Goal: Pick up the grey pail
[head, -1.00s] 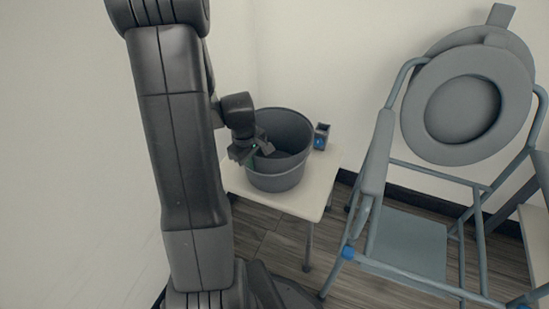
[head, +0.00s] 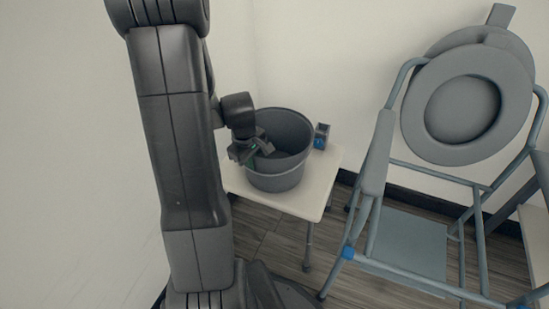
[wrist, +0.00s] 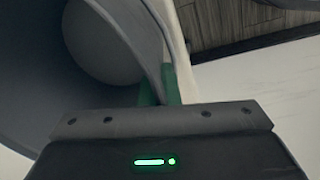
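The grey pail (head: 290,175) stands upright on a small white table in the head view. Its wall (wrist: 75,60) fills the left of the wrist view. My gripper (head: 249,158) is at the pail's near left rim. In the wrist view, the green fingertips (wrist: 165,86) lie close together with the pail's wall edge between them, so my gripper looks shut on the rim. The finger tips are partly hidden by the gripper body and the wall.
The white table (head: 318,190) has a small dark holder with a blue mark (head: 321,137) just right of the pail. A blue-grey commode chair (head: 405,245) stands to the right. White walls are close behind and at left.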

